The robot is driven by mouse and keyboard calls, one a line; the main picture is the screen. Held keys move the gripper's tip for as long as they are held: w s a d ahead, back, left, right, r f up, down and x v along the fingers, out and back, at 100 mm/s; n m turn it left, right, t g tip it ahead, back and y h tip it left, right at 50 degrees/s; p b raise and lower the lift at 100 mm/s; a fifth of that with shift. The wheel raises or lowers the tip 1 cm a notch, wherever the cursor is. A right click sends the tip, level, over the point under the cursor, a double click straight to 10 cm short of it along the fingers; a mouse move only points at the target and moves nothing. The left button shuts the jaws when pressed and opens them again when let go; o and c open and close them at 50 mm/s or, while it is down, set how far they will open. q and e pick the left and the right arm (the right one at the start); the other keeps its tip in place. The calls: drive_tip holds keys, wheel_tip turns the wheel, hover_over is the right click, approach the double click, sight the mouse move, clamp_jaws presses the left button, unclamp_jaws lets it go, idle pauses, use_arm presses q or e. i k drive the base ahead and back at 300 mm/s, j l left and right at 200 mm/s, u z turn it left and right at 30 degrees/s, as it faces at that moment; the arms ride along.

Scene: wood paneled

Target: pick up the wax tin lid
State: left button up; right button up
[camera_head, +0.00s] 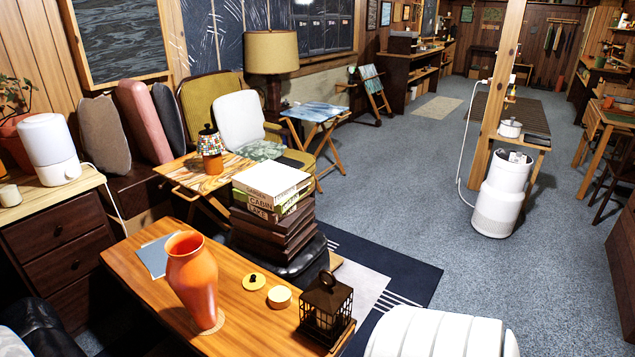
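A small flat round yellow disc with a dark knob (254,281) lies on the near wooden table (240,318); it looks like the wax tin lid. Just right of it, and apart from it, stands a short round tin (279,297) with a pale top and orange-brown side. I cannot tell whether that pale top is open wax or a cover. Neither of my grippers is in view.
A tall orange vase (193,280) stands left of the disc, and a dark lantern (326,308) stands to the right. A blue-grey sheet (157,256) lies behind the vase. Behind the table is a stack of books and boxes (272,215). A white ribbed object (440,335) is at bottom right.

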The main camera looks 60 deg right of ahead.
sight(254, 282)
drive_tip(key=j+z, duration=0.1)
drive_tip(key=z, duration=0.75)
drive_tip(key=k+z, duration=0.1)
drive_tip(key=z, duration=0.3)
drive_tip(key=k+j+z, duration=0.1)
drive_tip(key=z, duration=0.35)
drive_tip(key=i+l+u, duration=0.1)
drive_tip(key=i+l, duration=0.25)
drive_tip(key=l, duration=0.25)
drive_tip(key=i+l+u, duration=0.25)
drive_tip(key=l, duration=0.4)
drive_tip(key=i+l, duration=0.25)
drive_tip(key=i+l+u, duration=0.15)
drive_tip(key=l, duration=0.3)
drive_tip(key=i+l, duration=0.1)
drive_tip(key=l, duration=0.25)
drive_tip(key=i+u, duration=0.05)
